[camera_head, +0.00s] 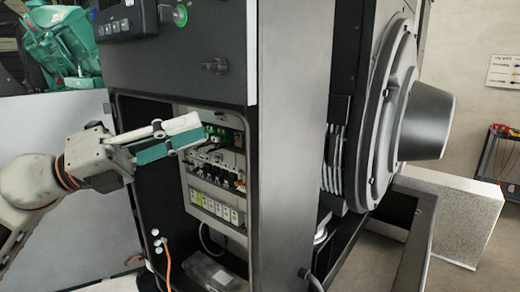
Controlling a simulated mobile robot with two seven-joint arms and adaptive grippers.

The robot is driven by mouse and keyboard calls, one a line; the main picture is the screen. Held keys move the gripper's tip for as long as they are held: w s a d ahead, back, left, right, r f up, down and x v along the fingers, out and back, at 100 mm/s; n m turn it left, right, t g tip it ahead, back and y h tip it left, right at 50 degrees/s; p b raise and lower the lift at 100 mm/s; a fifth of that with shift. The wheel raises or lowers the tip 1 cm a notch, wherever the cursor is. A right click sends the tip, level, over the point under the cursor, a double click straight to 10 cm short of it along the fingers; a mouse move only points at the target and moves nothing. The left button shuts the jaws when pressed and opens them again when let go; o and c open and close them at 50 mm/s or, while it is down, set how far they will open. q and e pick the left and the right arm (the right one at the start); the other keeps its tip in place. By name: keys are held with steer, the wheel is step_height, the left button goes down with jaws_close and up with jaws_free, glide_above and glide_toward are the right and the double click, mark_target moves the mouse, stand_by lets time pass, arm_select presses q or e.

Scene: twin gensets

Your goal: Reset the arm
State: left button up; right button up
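My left gripper (203,130) reaches in from the left, its pale and teal fingers pointing right. It is in front of the open lower compartment of the dark control cabinet (285,150). The fingers overlap in this view, so I cannot tell whether they are open or shut. No held object shows. Behind and right of the fingertips is a panel of wiring, terminals and small breakers (215,205); the fingers hide part of its upper left. My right gripper is not in view.
The open cabinet door (85,235) lies behind my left arm. An orange cable (167,262) hangs low in the compartment. A green knob (180,16) is above. A large round dark housing (428,120) and metal frame (420,240) stand right; a speckled block (465,215) is beyond.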

arm_select(q)
steer(key=w+a+f+n+t+y, duration=0.2)
steer(key=f+n+t+y, duration=0.2)
steer(key=f+n, duration=0.6)
steer(key=w+a+f+n+t+y, duration=0.25)
steer(key=f+n+t+y, duration=0.2)
steer(key=f+n, duration=0.55)
steer(key=w+a+f+n+t+y, duration=0.1)
steer(key=a+f+n+t+y, duration=0.35)
steer(key=f, duration=0.95)
steer(key=s+f+n+g+y, duration=0.1)
steer(key=s+f+n+g, duration=0.1)
steer(key=s+f+n, duration=0.2)
steer(key=s+f+n+g+y, duration=0.2)
steer(key=s+f, duration=0.9)
steer(key=f, duration=0.7)
steer(key=s+f+n+g+y, duration=0.1)
steer(key=s+f+n+g, duration=0.3)
steer(key=f, duration=0.7)
steer(key=s+d+n, duration=0.1)
steer(key=s+n, duration=0.1)
steer(key=s, duration=0.1)
steer(key=shift+s+y, duration=0.3)
